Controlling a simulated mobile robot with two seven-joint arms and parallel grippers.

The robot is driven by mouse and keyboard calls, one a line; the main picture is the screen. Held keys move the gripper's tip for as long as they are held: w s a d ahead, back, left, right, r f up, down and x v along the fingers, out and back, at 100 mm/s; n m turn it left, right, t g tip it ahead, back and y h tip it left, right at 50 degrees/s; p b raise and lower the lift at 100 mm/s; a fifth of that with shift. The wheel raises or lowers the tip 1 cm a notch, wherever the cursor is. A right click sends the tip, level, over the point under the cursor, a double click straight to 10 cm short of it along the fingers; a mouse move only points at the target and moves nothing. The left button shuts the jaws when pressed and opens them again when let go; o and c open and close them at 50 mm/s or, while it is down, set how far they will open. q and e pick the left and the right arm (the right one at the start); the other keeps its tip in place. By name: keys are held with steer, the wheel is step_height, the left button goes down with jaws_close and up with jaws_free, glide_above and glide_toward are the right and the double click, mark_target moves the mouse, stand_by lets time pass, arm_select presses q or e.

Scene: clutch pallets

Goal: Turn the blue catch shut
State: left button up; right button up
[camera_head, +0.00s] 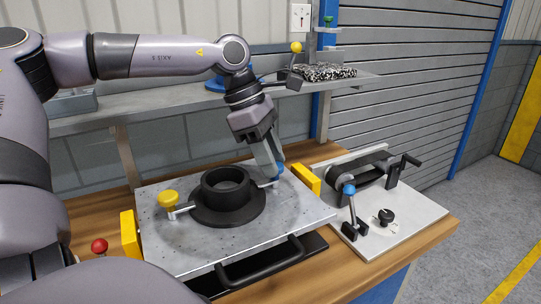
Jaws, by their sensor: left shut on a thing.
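The blue catch (278,169) is a small lever with a blue knob at the right of the black round clutch part (227,197). My left gripper (274,169) reaches down from above and is shut on the blue catch; its fingers hide part of the knob. The catch's metal arm (265,184) points toward the black flange. A yellow-knobbed catch (168,198) stands at the left of the flange. The clutch part sits on a grey metal pallet (300,214). My right gripper is not in view.
Yellow blocks (308,179) flank the pallet, and a black handle (262,262) is at its front. A fixture board (413,213) with a blue-knobbed lever (349,190) stands at the right. A red knob (99,246) is at the left. A shelf (350,80) runs behind.

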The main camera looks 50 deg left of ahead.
arm_select(q)
steer(key=o, duration=1)
steer(key=shift+o, duration=0.2)
steer(key=v, duration=0.7)
steer(key=shift+d, duration=0.1)
